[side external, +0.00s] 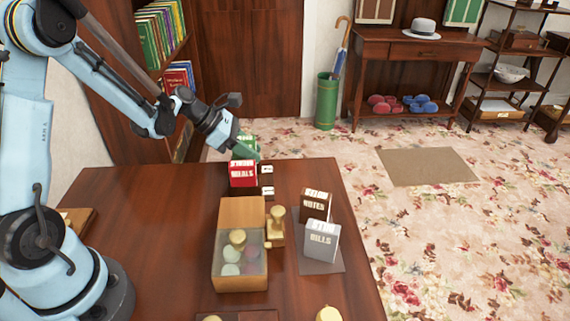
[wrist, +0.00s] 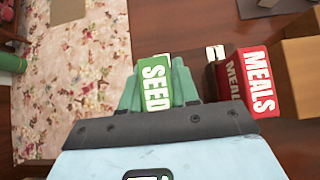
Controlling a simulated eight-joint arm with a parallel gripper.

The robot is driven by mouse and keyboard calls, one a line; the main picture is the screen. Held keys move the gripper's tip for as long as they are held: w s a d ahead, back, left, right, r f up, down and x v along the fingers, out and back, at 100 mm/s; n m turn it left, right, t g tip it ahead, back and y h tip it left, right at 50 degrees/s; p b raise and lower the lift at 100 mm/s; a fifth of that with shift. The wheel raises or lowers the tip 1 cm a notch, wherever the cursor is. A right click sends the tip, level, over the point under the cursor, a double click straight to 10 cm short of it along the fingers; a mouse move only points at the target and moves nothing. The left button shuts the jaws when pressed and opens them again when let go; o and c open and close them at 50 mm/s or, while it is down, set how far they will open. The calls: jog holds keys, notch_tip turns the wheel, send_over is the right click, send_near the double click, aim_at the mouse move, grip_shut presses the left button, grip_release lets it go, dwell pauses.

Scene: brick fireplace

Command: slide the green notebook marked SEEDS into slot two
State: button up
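The green notebook marked SEEDS (wrist: 156,88) sits between the two green fingers of my gripper (wrist: 158,80), which press on both its sides. In the side view the green notebook (side external: 248,142) shows at the table's far edge, behind the red notebook marked MEALS (side external: 243,173), with my gripper (side external: 244,148) at it. Its lower part is hidden there, so I cannot tell whether it touches anything. The red notebook (wrist: 260,82) stands to the right in the wrist view. Two small white labels (side external: 267,169) (side external: 268,191) are beside the red notebook; their marks are too small to read.
A glass-fronted wooden box (side external: 240,276) and a brass-coloured stamp (side external: 277,228) stand nearer on the table. Notebooks marked NOTES (side external: 315,205) and BILLS (side external: 322,241) stand on a grey mat (side external: 322,267) to the right. The table's left middle is clear.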

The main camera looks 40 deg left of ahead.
jog(key=o, duration=0.5)
jog(key=v, duration=1.2)
jog(key=shift+r, duration=0.1)
jog(key=s+d+m+y, duration=0.2)
jog(key=s+d+m, duration=0.1)
jog(key=m, duration=0.6)
jog(key=s+d+r+m+y, duration=0.1)
jog(key=s+d+m+y, duration=0.1)
jog(key=m, duration=0.7)
jog(key=s+d+m+y, duration=0.2)
jog(key=s+d+m, duration=0.2)
jog(key=m, duration=0.5)
jog(key=shift+s+d+r+t, duration=0.1)
jog(key=shift+d+r+t, duration=0.1)
jog(key=shift+d, duration=0.45)
jog(key=shift+d+r+t, duration=0.1)
jog(key=shift+d+t, duration=0.1)
jog(key=shift+d, duration=0.4)
